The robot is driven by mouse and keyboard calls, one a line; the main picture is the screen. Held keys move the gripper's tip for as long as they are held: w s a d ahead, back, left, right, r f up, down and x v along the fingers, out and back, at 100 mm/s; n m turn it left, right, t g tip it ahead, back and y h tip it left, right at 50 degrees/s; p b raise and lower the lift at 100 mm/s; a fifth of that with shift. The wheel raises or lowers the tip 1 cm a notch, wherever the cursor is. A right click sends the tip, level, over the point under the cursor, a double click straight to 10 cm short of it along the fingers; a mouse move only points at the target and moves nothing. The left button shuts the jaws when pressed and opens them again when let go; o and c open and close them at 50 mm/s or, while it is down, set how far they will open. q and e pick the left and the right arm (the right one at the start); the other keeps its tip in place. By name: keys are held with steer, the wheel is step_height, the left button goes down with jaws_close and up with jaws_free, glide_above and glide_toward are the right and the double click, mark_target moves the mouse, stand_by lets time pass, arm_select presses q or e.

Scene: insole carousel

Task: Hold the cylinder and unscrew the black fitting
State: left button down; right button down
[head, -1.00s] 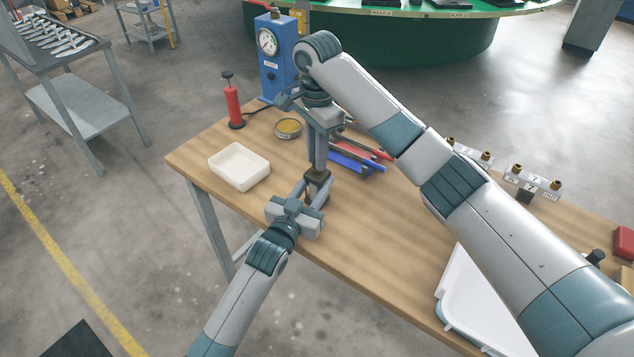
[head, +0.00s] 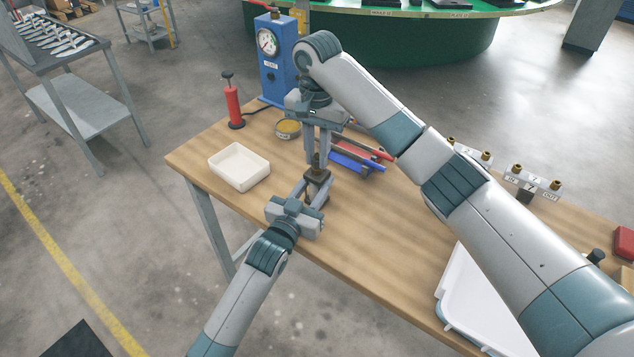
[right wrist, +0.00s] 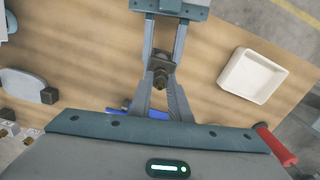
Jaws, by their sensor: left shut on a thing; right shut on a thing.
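My left gripper (head: 316,187) comes up from the lower front and is shut around the cylinder (head: 317,175), which shows as a small dark body above the table. My right gripper (head: 317,160) points down from above and is shut on the fitting just over the cylinder. In the right wrist view the fitting (right wrist: 160,78) is a small dark round piece between the right fingertips, in line with the cylinder (right wrist: 159,60) between the left fingers. The fingers hide much of both parts. I cannot tell whether the fitting is still threaded in.
A white tray (head: 240,168) lies left of the grippers. A red pump (head: 233,104), a blue gauge unit (head: 277,70) and a small round tin (head: 288,129) stand behind. Blue and red tools (head: 352,162) lie close on the right. The table front is clear.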

stand_by(0.5)
steer(key=n, duration=0.4)
steer(key=shift+n, duration=1)
steer(key=n, duration=0.3)
steer(key=shift+n, duration=1.5)
